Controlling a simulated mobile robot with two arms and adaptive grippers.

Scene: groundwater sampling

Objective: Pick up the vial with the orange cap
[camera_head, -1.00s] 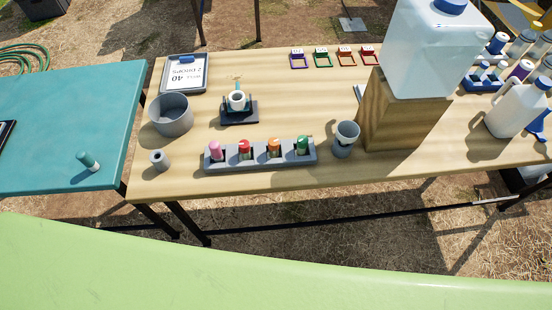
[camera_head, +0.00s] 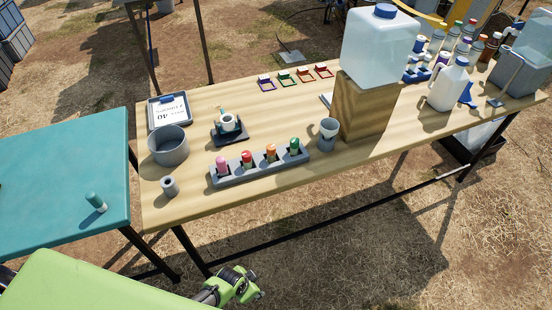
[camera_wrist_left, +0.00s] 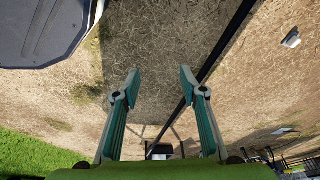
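The vial with the orange cap (camera_head: 271,153) stands in a grey rack (camera_head: 262,174) near the front edge of the wooden table. Its cap is the third from the left, between a red-capped vial (camera_head: 247,159) and a green-capped vial (camera_head: 294,147). A pink-capped vial (camera_head: 222,165) is at the left end. The rack hides the lower part of the vials. My left gripper (camera_wrist_left: 160,82) is open and empty in the left wrist view, with dry ground beyond its fingers. The vial does not show in that view. My right gripper is not identifiable in either view.
A grey cup (camera_head: 328,134) stands right of the rack, near a wooden block (camera_head: 365,108) bearing a large water container (camera_head: 380,52). A grey bowl (camera_head: 169,146) and small cylinder (camera_head: 169,186) are left. A teal table (camera_head: 60,170) adjoins at left.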

